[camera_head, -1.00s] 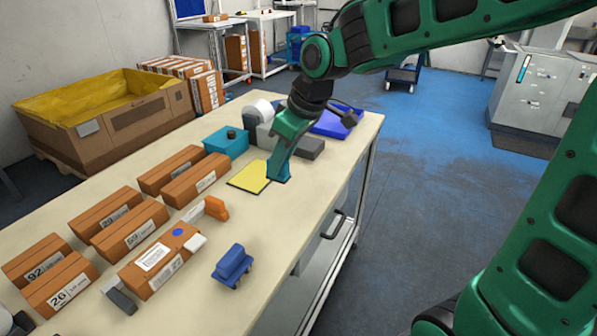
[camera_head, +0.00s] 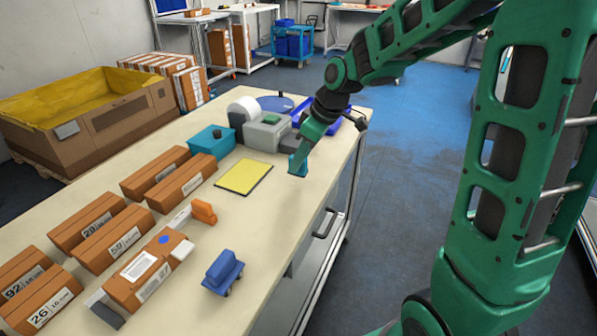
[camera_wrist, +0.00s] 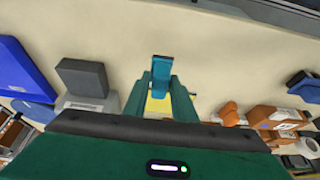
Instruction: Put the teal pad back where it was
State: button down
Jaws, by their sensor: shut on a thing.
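My gripper (camera_head: 301,158) is near the right edge of the table, to the right of the yellow pad. It is shut on the teal pad (camera_wrist: 161,68), a small blue-teal block sticking out beyond the fingertips in the wrist view. In the head view the teal pad (camera_head: 297,167) shows as a small patch at the gripper's tip, partly hidden by the fingers. I cannot tell how far it is above the table. The yellow pad (camera_head: 244,177) lies flat on the table and shows between the fingers in the wrist view (camera_wrist: 158,105).
A teal box (camera_head: 211,141) with a black knob, a grey machine (camera_head: 267,133) and a blue tray (camera_head: 330,122) stand at the far end. Cartons (camera_head: 110,236) fill the left. A blue stand (camera_head: 222,272) and an orange-handled scanner (camera_head: 204,211) are nearer. Table between is bare.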

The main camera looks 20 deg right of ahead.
aim_at(300, 171)
jog(key=shift+f, duration=2)
jog(key=c, duration=1.5)
grip_release()
jog(key=shift+f, duration=0.1)
jog(key=shift+o, duration=0.2)
jog(key=v, duration=1.2)
jog(key=s+d+f+m+g+h, duration=0.1)
jog(key=s+d+m, duration=0.3)
jog(key=s, duration=0.5)
jog(key=s+d+f+m+g+h, duration=0.1)
jog(key=s+d+m, duration=0.4)
jog(key=s, duration=0.5)
jog(key=s+d+f+m+g+h, duration=0.1)
jog(key=s+d+f+m, duration=0.2)
jog(key=s+m, duration=0.3)
jog(key=s+d, duration=0.1)
jog(key=s, duration=0.3)
jog(key=shift+d+f, duration=0.2)
jog(key=shift+d, duration=0.15)
